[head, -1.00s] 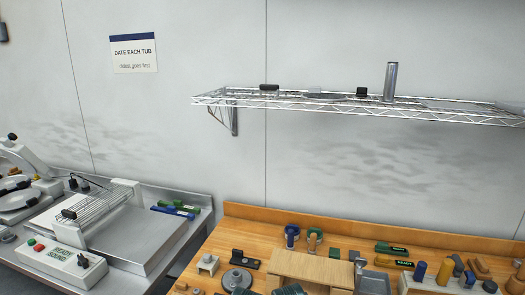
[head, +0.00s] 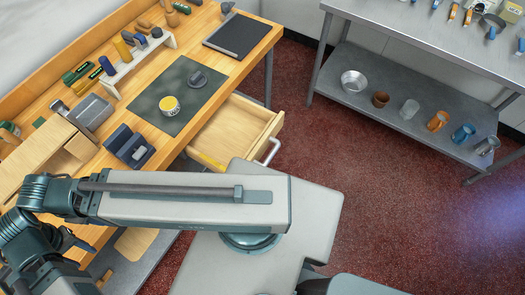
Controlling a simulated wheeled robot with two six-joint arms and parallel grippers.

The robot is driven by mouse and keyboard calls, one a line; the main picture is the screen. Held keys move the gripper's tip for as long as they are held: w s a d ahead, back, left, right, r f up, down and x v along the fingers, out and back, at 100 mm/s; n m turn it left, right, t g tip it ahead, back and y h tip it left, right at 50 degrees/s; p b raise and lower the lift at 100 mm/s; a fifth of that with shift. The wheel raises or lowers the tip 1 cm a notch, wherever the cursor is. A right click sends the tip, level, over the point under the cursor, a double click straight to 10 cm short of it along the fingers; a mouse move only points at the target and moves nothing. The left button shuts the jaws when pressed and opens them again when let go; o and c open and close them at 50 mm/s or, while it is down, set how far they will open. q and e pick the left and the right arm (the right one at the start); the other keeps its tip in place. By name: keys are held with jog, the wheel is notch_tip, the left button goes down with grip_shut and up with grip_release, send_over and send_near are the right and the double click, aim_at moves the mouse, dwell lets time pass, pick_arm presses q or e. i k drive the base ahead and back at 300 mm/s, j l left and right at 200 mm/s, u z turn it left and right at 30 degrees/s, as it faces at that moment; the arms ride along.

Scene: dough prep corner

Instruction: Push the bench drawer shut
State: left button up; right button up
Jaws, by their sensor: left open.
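The bench drawer (head: 228,128) is pulled out from the front of the wooden bench (head: 262,42). It is a pale wooden box, and the visible part of its inside looks mostly bare. Its metal handle (head: 272,150) shows at the front right. My left arm crosses the lower left and hides the drawer's near end. My left gripper (head: 96,260) is at the lower left, over the bench's front edge, well apart from the drawer. It is open, with nothing seen in it. My right gripper is not in view.
A steel table (head: 425,28) with a lower shelf stands right. Red floor lies clear between.

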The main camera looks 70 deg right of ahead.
aim_at(241, 127)
jog(key=z, duration=2.35)
